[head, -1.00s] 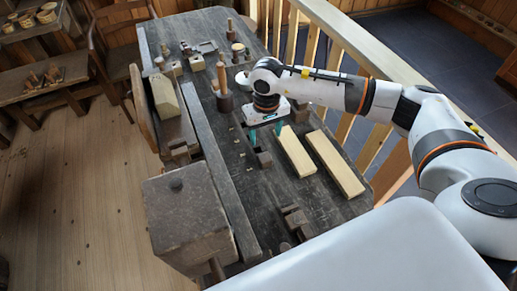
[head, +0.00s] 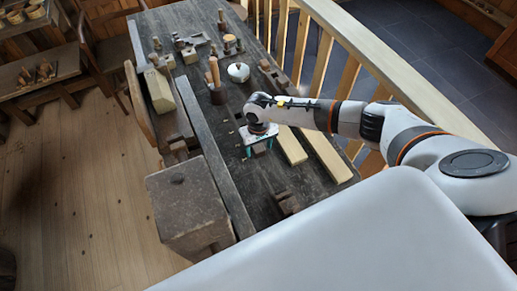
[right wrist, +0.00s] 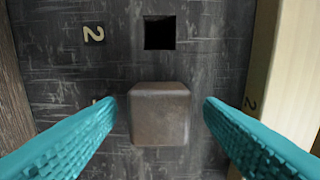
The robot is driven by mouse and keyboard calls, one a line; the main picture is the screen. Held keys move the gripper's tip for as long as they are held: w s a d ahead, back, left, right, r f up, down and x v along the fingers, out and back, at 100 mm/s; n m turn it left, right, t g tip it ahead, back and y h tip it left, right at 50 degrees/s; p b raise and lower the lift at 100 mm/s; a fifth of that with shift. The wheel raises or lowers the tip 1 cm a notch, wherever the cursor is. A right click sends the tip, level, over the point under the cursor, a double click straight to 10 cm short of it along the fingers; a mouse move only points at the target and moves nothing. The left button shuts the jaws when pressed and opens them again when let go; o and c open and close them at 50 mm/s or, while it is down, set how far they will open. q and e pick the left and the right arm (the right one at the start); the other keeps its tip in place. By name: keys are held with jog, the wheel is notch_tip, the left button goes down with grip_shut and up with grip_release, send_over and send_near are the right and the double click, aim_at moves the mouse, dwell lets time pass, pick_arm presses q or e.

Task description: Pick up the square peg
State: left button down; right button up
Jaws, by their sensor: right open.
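The square peg (right wrist: 160,113) is a brownish-grey block with rounded edges. In the right wrist view it sits on the dark bench, just below a dark square hole (right wrist: 159,33). My right gripper (right wrist: 160,108) is open, with one teal finger on each side of the peg. A gap shows between each finger and the peg, so neither touches it. In the head view my right gripper (head: 260,151) points down over the bench and mostly hides the peg. My left gripper is not in view.
Two pale planks (head: 325,152) (head: 289,146) lie right of my right gripper. A dark wooden block (head: 284,203) is nearer me. A white rounded object (head: 238,72) and a dark holder with a wooden handle (head: 216,93) stand beyond. A large vise block (head: 188,205) is at front left.

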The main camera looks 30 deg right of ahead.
jog(key=c, duration=1.1)
